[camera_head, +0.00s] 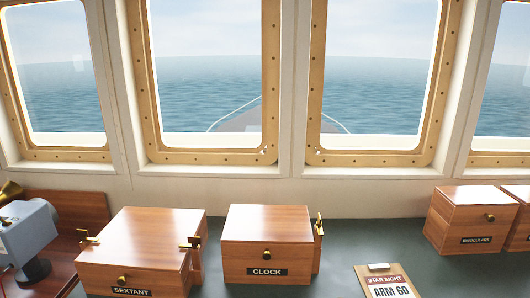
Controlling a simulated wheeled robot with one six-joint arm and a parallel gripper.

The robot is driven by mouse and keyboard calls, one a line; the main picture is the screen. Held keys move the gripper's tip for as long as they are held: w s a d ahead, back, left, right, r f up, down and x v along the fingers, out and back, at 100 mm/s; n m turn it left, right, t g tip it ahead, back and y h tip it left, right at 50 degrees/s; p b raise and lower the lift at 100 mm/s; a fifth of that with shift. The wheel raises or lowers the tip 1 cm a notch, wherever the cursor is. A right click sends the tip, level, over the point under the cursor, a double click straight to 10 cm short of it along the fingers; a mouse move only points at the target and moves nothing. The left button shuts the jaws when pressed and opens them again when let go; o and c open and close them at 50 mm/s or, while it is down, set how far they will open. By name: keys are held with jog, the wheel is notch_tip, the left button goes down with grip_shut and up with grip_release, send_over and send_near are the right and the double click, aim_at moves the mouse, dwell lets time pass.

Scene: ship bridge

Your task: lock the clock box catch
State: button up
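The clock box (268,246) is a reddish wooden box with a black CLOCK label and a round brass knob on its front. It stands on the dark green counter in the middle of the camera_head view, and its lid looks closed. A brass catch (319,226) sits upright at its right side, near the top edge. The view is too coarse to tell whether the catch is engaged. My gripper is not in view.
The sextant box (140,240) stands close on the left, with brass catches. The binoculars box (470,219) stands at the right. A STAR SIGHT clipboard (388,284) lies in front on the green counter (385,240). A grey-blue instrument (27,232) is at far left.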

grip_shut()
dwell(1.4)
